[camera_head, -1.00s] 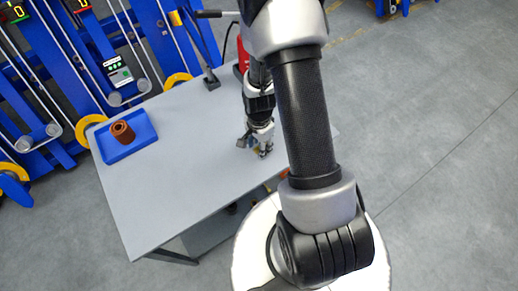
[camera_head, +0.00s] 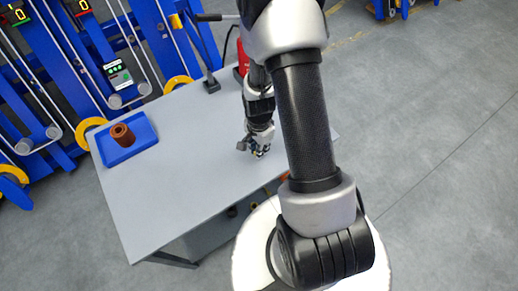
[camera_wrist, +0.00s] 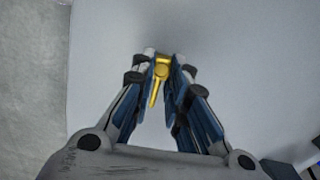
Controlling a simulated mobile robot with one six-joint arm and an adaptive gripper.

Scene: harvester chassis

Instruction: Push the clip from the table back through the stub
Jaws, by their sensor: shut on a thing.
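The clip (camera_wrist: 160,73) is a small yellow pin with a rounded head, seen between my fingertips in the wrist view. My gripper (camera_wrist: 161,60) is shut on the clip near its head, and the thin shank points toward the palm in the picture. In the head view my gripper (camera_head: 258,152) is low at the right part of the grey table (camera_head: 185,185). The clip is too small to make out there. I cannot tell whether it still touches the table. I cannot identify the stub in either view.
A blue tray (camera_head: 143,130) with a brown hollow cylinder (camera_head: 122,134) stands at the table's left end. A red object (camera_head: 242,58) is at the back, partly behind my arm. Blue racks with yellow rings line the back left. The middle of the table is clear.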

